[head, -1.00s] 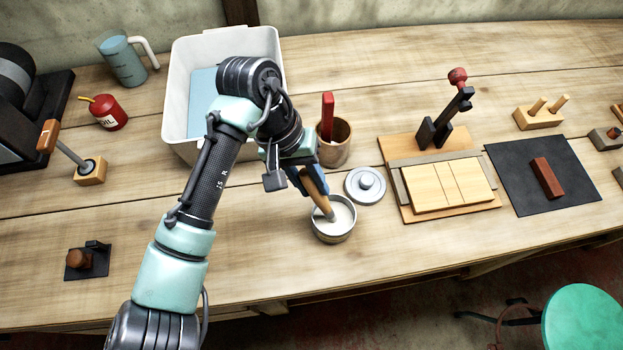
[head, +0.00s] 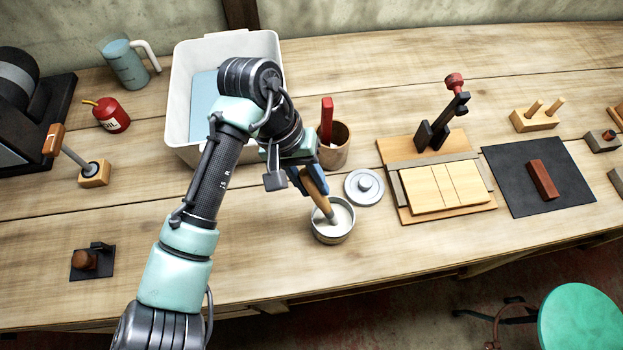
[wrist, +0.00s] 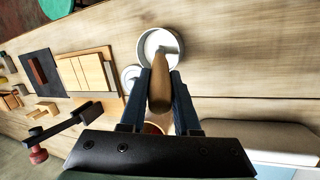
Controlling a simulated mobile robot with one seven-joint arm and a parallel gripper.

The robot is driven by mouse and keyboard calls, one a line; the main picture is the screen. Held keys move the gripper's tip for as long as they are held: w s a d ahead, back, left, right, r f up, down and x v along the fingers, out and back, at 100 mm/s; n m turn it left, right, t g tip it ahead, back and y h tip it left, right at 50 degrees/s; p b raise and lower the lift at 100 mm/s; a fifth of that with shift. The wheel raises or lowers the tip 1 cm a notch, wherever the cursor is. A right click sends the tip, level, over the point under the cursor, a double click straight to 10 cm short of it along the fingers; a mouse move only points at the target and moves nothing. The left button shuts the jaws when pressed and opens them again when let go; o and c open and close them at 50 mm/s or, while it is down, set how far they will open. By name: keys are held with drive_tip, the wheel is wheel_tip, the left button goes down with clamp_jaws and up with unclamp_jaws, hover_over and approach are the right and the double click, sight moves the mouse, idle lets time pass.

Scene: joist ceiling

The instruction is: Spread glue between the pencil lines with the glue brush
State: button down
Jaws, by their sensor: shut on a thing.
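My gripper (head: 309,184) is shut on the wooden handle of the glue brush (head: 319,197). The brush is tilted, with its lower end inside the round glue pot (head: 332,234), which holds white glue. In the wrist view the brush (wrist: 160,92) lies between my fingers and its far end reaches into the pot (wrist: 146,60). The bristles are hidden in the pot. A pale wooden board (head: 420,187) with two thin pencil lines across it lies on a wooden jig (head: 471,212) with a dark, red-knobbed clamp (head: 445,115) behind it.
The pot's grey lid (head: 364,187) lies between pot and jig. A wooden cup (head: 334,155) with a red-handled tool stands behind. A white bin (head: 180,90) is at back left. A black mat (head: 510,180) with a red-brown block (head: 544,180) lies right of the jig.

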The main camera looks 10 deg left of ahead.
drive_tip(key=shift+r+p, duration=2.6)
drive_tip(key=shift+r, duration=0.25)
drive_tip(key=shift+f, duration=0.1)
